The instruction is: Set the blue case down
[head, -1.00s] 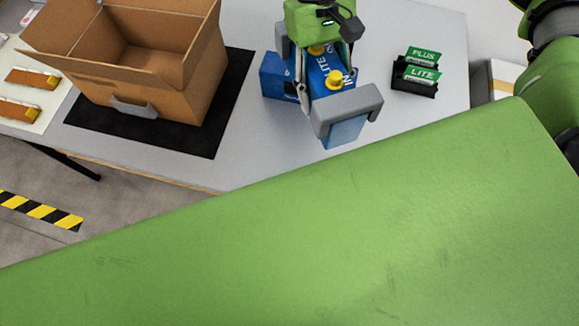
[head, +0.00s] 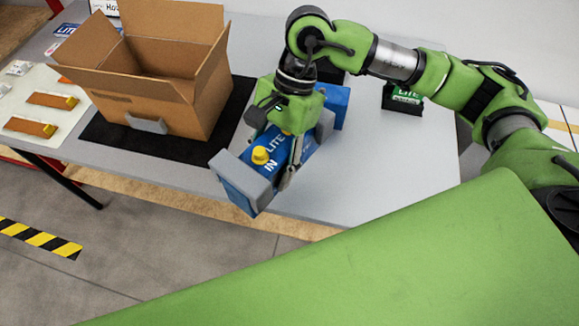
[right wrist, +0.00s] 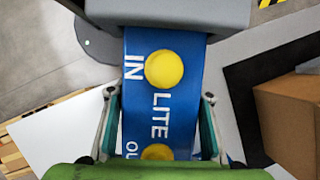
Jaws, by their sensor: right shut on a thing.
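The blue case (head: 272,166) has white lettering with LITE and IN, yellow knobs and a grey end block. My right gripper (head: 276,148) is shut on the case, one finger along each long side. In the head view the case slants to the lower left, its near end by the table's front edge. I cannot tell whether it touches the table. In the right wrist view the case (right wrist: 186,100) lies between the fingers (right wrist: 158,118). A blue block (head: 335,107) shows at its far end; I cannot tell whether it is part of the case. My left gripper is not in view.
An open cardboard carton (head: 160,95) stands on a black mat (head: 150,145) to the left. A black stand with a green LITE card (head: 405,95) is behind my right arm. Grey table (head: 390,150) is bare right of the case. Orange-brown strips lie far left.

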